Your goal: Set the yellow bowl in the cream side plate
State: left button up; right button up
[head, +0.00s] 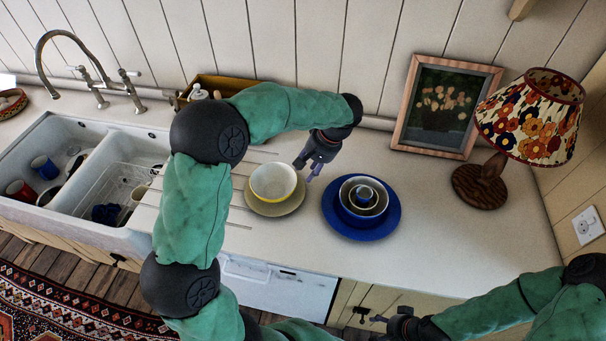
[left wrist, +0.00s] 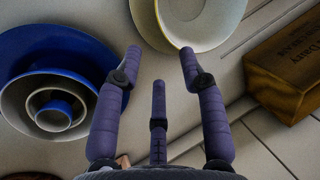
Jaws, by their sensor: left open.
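The yellow bowl (head: 273,181), pale inside with a yellow outside, sits in the cream side plate (head: 267,209) on the counter. In the left wrist view the bowl (left wrist: 204,22) and the plate (left wrist: 146,22) are cut off by the top edge. My left gripper (head: 312,167) is open and empty, just to the right of the bowl and apart from it in the head view. Its spread fingers also show in the left wrist view (left wrist: 158,75). My right gripper (head: 394,324) is low at the right, in front of the counter; its fingers are too small to read.
A blue plate (head: 336,222) with nested bowls (head: 362,197) stands right of the cream plate. Behind are a framed picture (head: 446,107) and a lamp (head: 531,117). A double sink (head: 86,165) with dishes is at left. A wooden box (left wrist: 288,65) lies near the wall.

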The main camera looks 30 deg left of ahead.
pick_arm(q)
jog(key=shift+v, duration=0.95)
